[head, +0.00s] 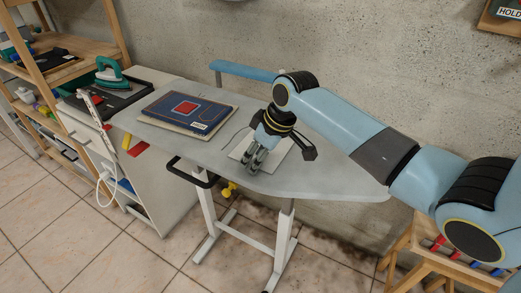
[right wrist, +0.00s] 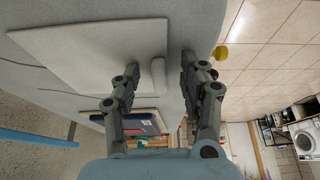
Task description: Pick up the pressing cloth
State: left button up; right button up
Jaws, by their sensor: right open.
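The pressing cloth (head: 239,152) is a pale, flat square on the grey ironing board (head: 330,182). In the right wrist view the cloth (right wrist: 90,55) lies flat, with a raised, rolled edge (right wrist: 158,76) on its right side. My right gripper (head: 255,166) points down over the cloth and hides part of it in the head view. In the right wrist view the open fingers (right wrist: 159,66) stand on either side of the rolled edge. Whether they touch the cloth I cannot tell. My left gripper is not in view.
A blue book (head: 190,110) with a red square lies left of the cloth on the board. A green iron (head: 112,75) stands on a dark tray on the white cabinet (head: 160,178) further left. A narrow blue padded board (head: 243,70) is behind. The board's right end is clear.

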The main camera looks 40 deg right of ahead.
jog(key=shift+c, duration=0.2)
grip_shut()
